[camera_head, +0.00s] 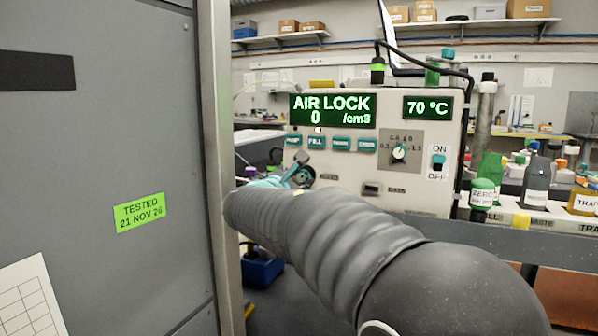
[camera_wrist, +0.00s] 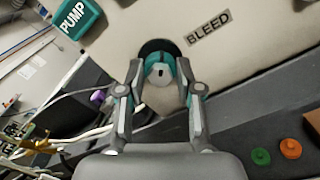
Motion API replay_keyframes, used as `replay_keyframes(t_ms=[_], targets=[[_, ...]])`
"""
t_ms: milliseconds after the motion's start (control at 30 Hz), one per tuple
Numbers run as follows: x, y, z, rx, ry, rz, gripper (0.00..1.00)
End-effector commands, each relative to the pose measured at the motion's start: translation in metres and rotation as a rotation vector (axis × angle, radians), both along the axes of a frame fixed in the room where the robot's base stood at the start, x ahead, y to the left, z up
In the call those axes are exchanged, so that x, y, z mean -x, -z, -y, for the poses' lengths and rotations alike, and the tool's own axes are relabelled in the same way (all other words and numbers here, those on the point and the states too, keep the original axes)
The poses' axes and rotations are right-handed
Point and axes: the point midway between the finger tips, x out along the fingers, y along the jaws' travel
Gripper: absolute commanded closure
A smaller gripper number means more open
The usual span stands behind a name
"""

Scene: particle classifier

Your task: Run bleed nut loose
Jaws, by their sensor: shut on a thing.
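The bleed nut (camera_wrist: 158,70) shows in the wrist view as a small round teal and grey fitting with a dark slot, set in a dark round recess beside the BLEED label (camera_wrist: 208,32). My gripper (camera_wrist: 160,84) has its two fingers on either side of the nut and is shut on it. In the head view my gripper (camera_head: 290,178) is at the lower left of the cream instrument (camera_head: 400,190), by the dark round port. The nut itself is mostly hidden there by my arm and fingers. The display (camera_head: 332,110) reads AIR LOCK 0 /cm3.
A teal PUMP button (camera_wrist: 80,16) is near the fitting. A tall grey cabinet (camera_head: 100,150) stands close on the left. Bottles, one green (camera_head: 486,180), stand on a shelf at right. Cables (camera_wrist: 85,130) hang at lower left in the wrist view. Green and orange caps (camera_wrist: 290,148) lie at lower right.

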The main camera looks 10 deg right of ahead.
Motion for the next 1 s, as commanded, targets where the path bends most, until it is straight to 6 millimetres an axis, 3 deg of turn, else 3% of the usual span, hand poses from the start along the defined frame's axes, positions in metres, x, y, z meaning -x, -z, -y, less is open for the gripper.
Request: replay_keyframes(t_ms=[33, 433, 1000], targets=[[-0.0005, -0.0065, 0.0002, 0.036, -0.001, -0.021, 1.0], [-0.0003, -0.0062, 0.0001, 0.249, 0.0, -0.173, 1.0], [-0.0004, -0.0041, 0.0, 0.315, 0.001, -0.221, 1.0]])
